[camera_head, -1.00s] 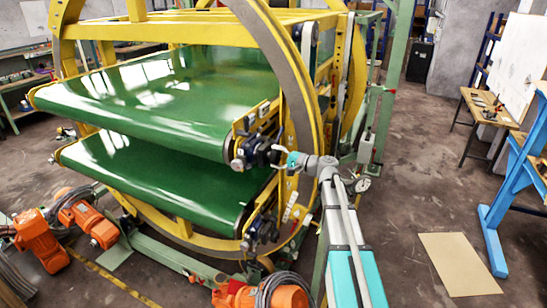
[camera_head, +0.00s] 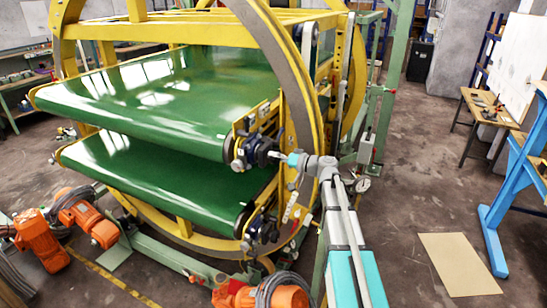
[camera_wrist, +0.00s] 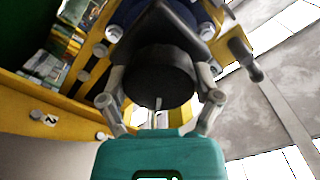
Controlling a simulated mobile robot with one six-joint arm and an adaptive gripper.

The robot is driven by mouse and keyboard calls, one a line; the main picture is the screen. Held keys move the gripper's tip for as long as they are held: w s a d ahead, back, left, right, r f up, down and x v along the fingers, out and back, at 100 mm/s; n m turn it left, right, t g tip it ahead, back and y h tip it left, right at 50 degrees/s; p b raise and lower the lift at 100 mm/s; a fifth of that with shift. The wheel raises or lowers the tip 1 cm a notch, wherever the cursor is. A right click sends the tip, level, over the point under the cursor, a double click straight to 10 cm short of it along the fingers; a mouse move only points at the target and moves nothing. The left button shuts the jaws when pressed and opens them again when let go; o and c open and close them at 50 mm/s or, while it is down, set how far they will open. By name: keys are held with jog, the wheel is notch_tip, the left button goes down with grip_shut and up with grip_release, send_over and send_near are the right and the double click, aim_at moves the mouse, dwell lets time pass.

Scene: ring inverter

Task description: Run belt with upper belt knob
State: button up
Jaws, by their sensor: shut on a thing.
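The upper green belt (camera_head: 150,98) runs across the yellow ring frame, above a lower green belt (camera_head: 165,185). The upper belt knob (camera_head: 262,150) is a dark round knob at the right end of the upper belt's roller. In the wrist view the knob (camera_wrist: 158,80) is a black cylinder between the two grey fingers. My gripper (camera_head: 277,155) is shut on this knob, one finger on each side, with the teal palm (camera_wrist: 160,155) facing it. The exact finger contact is partly hidden in the head view.
A yellow and grey ring (camera_head: 290,70) curves close above and beside my gripper. A lower dark knob (camera_head: 268,232) sits at the lower belt. Orange motors (camera_head: 40,240) stand on the floor at left. The floor at right is mostly open around a tan sheet (camera_head: 460,268).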

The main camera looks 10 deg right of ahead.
jog(key=n, duration=0.6)
jog(key=shift+n, duration=0.3)
jog(key=n, duration=0.6)
dwell(0.3)
jog(key=o, duration=0.9)
jog(key=shift+s+d, duration=0.1)
jog(key=shift+d, duration=0.05)
jog(key=shift+v, duration=5.9)
